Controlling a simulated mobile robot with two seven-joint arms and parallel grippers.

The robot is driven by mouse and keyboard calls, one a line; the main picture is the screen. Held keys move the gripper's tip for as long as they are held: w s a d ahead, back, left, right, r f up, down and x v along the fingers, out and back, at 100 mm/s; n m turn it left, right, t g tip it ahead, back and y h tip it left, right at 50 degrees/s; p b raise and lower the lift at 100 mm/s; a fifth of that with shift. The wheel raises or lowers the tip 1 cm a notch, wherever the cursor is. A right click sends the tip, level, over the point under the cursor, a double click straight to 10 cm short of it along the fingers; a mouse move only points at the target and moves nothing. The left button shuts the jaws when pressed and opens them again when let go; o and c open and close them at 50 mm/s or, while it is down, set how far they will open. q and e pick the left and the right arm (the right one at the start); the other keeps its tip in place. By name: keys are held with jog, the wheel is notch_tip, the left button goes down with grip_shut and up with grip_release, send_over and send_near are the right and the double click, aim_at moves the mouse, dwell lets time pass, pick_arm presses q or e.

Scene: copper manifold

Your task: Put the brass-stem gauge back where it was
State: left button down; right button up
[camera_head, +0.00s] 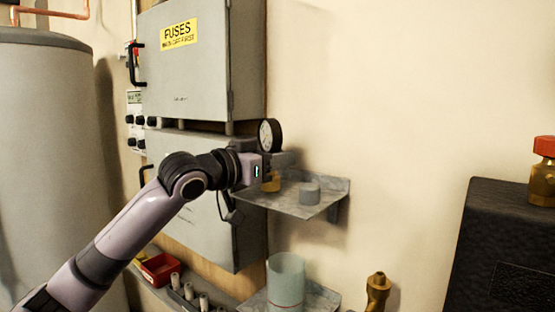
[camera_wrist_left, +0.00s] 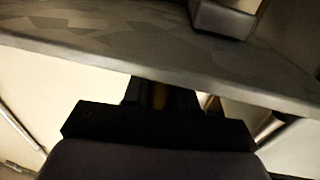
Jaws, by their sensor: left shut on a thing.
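The gauge (camera_head: 270,135) has a round white dial with a dark rim and stands upright above my left gripper (camera_head: 274,164) in the head view. My left gripper is shut on its stem. A piece of brass (camera_head: 271,184) shows just below the jaws, near the upper grey shelf (camera_head: 300,206); I cannot tell if it touches the shelf. In the left wrist view, a dim brass strip (camera_wrist_left: 160,97) shows between the dark fingers, by the shelf edge (camera_wrist_left: 190,82). The dial is out of that view. My right gripper is not in view.
Grey fuse cabinets (camera_head: 190,75) are behind and left. Below are a pale glass cylinder (camera_head: 286,278), a brass fitting (camera_head: 377,290) and a red bin (camera_head: 160,268). A black case (camera_head: 505,250) stands at right.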

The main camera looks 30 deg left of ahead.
pick_arm(q)
jog(key=shift+f, duration=0.15)
jog(key=c, duration=0.9)
grip_release()
jog(key=shift+r, duration=0.2)
jog(key=b+v, duration=0.6)
jog(key=v, duration=0.6)
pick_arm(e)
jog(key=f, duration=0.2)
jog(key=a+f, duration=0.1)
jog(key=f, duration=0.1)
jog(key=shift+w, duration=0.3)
